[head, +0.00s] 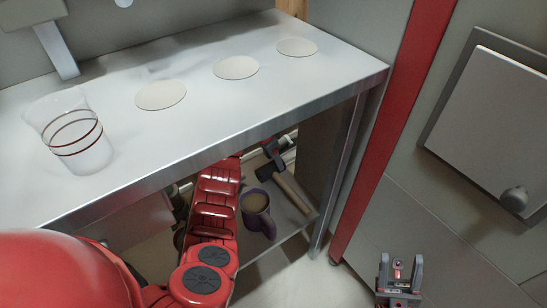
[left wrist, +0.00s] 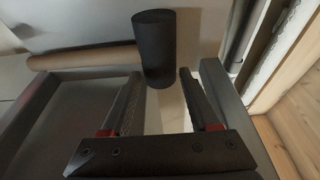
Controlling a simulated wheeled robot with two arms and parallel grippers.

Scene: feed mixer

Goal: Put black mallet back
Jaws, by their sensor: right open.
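The black mallet lies on the lower shelf under the counter; its wooden handle (head: 292,192) and black head (head: 270,171) show in the head view. In the left wrist view its black head (left wrist: 155,48) is just beyond and between the fingertips, with the handle (left wrist: 85,57) running left. My left arm reaches under the counter; my left gripper (left wrist: 161,75) has its fingers apart with a gap between them, and I cannot tell whether they touch the head. In the head view it is mostly hidden. My right gripper (head: 400,268) is open and empty, low at the right.
A dark purple mug (head: 257,212) stands on the lower shelf (head: 295,222) beside the mallet. The metal counter (head: 215,115) above holds a glass beaker (head: 75,140) and several pale discs (head: 161,95). A table leg (head: 338,180) and red post (head: 385,130) stand to the right.

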